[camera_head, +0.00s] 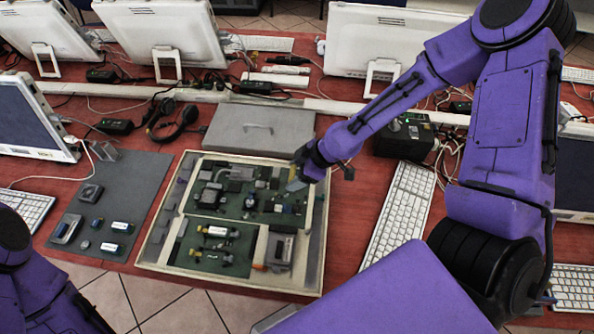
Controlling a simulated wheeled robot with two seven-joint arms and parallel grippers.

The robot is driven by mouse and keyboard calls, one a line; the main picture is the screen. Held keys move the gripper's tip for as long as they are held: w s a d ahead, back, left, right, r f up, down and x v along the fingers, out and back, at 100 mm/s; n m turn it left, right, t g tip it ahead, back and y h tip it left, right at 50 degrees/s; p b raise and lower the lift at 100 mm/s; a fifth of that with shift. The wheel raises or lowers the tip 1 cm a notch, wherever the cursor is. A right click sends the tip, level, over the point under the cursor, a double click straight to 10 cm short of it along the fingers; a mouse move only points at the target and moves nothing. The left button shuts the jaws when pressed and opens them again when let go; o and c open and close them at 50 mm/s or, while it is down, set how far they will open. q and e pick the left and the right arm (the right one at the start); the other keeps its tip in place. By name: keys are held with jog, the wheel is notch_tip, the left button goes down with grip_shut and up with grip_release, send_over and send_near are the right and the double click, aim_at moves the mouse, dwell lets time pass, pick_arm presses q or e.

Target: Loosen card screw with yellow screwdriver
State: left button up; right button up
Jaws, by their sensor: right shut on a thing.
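An open beige computer case (150,252) lies on the red table with green circuit boards (237,205) inside. My right gripper (312,170) reaches in from the right and is over the case's upper right part. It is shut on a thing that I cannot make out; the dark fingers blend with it. A small pale grey-blue piece (297,185) shows just below the fingers. I cannot pick out a yellow screwdriver or the card screw. Small parts with yellowish ends (218,232) sit on the lower board. My left arm shows at the bottom left; its gripper is out of view.
A grey mat (130,180) with several small parts lies left of the case. A grey lid with a handle (258,130) lies behind it. Headphones (172,118), cables, monitors (165,35) and a black box (405,137) crowd the back. A white keyboard (400,212) lies to the right.

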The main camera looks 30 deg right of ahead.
jog(key=shift+s+d, duration=0.1)
jog(key=shift+f, duration=0.5)
dwell(0.7)
dwell(0.3)
